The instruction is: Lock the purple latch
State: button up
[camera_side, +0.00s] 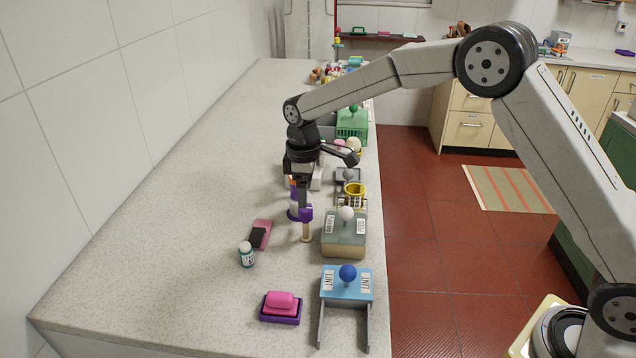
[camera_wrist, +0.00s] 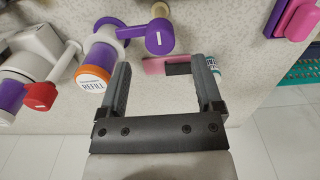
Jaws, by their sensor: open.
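The purple latch (camera_side: 294,212) stands on the speckled counter, partly hidden behind my gripper in the side view. In the wrist view its purple body (camera_wrist: 103,54) has an orange ring and a white labelled cap. A purple lever arm (camera_wrist: 138,31) reaches right from it to a rounded purple end (camera_wrist: 160,37). A pale beige post shows beside that end. My gripper (camera_wrist: 162,66) is open, with nothing seen held between its fingers. In the side view my gripper (camera_side: 304,198) points down at the latch. Whether a finger touches the lever is unclear.
A white device with a red handle (camera_wrist: 40,95) is left of the latch. A pink and black block (camera_side: 260,234) and a small bottle (camera_side: 246,255) lie nearby. Boxes with a white knob (camera_side: 346,213) and blue knob (camera_side: 348,273) line the right edge. The left counter is clear.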

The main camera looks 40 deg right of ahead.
aim_at(307, 209)
jog(key=shift+f, duration=2.85)
grip_shut()
